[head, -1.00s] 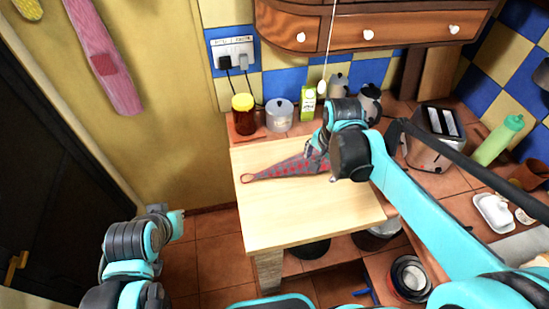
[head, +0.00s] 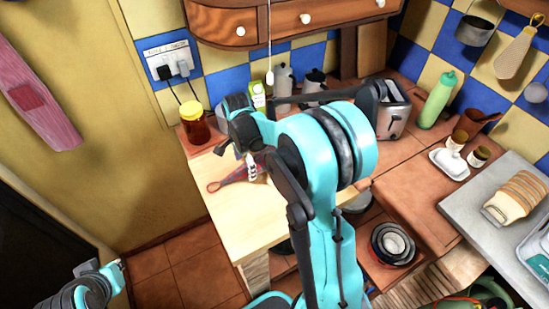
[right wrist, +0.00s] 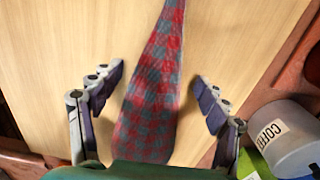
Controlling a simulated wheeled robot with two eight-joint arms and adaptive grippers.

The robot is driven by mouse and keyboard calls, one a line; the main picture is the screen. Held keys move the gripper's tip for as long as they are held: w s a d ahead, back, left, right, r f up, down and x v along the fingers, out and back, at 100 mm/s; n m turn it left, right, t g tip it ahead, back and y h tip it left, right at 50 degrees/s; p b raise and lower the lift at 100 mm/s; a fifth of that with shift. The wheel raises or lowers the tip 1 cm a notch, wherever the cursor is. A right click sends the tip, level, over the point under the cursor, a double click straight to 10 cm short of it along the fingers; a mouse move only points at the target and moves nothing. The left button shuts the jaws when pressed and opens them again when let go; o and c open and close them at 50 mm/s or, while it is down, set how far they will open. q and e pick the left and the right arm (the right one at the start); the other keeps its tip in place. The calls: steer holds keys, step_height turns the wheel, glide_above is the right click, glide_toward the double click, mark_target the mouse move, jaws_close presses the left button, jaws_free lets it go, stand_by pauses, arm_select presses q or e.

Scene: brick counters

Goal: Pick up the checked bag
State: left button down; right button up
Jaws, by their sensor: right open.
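The checked bag (head: 234,176), red and grey-blue, lies on the light wooden table (head: 235,222). It has a narrow end with a red loop pointing left, and my right arm hides its wider part in the head view. In the right wrist view the bag (right wrist: 155,95) runs up the middle, wide end nearest the camera. My right gripper (right wrist: 158,74) is open over the bag, one finger on each side, with bare wood showing between bag and fingers. In the head view the right gripper (head: 250,165) is partly hidden. My left gripper (head: 114,275) is low at the left, away from the table, its jaws unclear.
A yellow-lidded jar (head: 194,123) stands behind the table, and a container marked COFFEE (right wrist: 284,138) is near my right gripper. A toaster (head: 393,107) and green bottle (head: 436,100) stand at the back right. A drawer cabinet (head: 290,15) hangs above.

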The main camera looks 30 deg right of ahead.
steer(key=shift+f, duration=0.75)
steer(key=shift+r, duration=0.1)
steer(key=shift+c, duration=0.6)
steer(key=c, duration=1.1)
